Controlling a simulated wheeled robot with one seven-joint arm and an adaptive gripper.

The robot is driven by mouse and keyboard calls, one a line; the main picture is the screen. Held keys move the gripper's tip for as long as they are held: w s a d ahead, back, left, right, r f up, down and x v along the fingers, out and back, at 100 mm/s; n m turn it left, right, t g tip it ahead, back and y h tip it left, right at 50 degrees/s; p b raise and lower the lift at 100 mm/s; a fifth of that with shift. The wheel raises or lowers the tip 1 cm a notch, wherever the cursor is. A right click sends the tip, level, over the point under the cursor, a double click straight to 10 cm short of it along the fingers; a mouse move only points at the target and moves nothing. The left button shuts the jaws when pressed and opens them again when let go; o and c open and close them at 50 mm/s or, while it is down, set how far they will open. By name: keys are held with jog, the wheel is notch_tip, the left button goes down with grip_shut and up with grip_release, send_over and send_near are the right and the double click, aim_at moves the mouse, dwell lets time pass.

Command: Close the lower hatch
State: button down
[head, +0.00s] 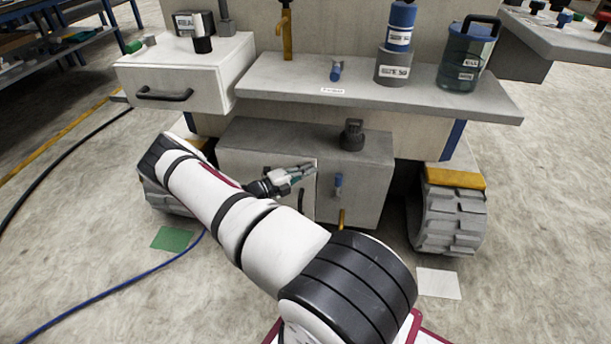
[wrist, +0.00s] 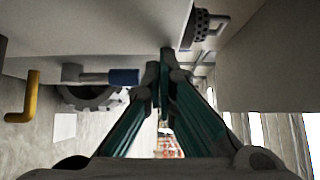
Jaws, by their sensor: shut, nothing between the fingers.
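The lower hatch (head: 250,160) is a pale panel on the left front of the grey lower box (head: 365,190) in the head view. Its right edge shows beside my fingers, and my arm hides much of its lower part. I cannot tell how far it stands ajar. My gripper (head: 308,170) is shut and empty, pointing right across the front of the box. In the wrist view my gripper (wrist: 165,78) has its fingertips together near the box face (wrist: 85,25). Contact with the hatch cannot be made out.
A blue-handled lever (head: 338,185) and a yellow hook (head: 341,218) stick out right of my fingers. A black ribbed cap (head: 352,134) stands on the box. A grey shelf (head: 430,97) overhangs above. A treaded wheel (head: 450,220) is at the right; floor in front is mostly clear.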

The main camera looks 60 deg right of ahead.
jog(key=shift+w+d+r, duration=0.15)
jog(key=shift+d, duration=0.05)
jog(key=w+a+p, duration=0.2)
jog(key=a+p, duration=0.1)
jog(key=a, duration=1)
jog(key=shift+a, duration=0.15)
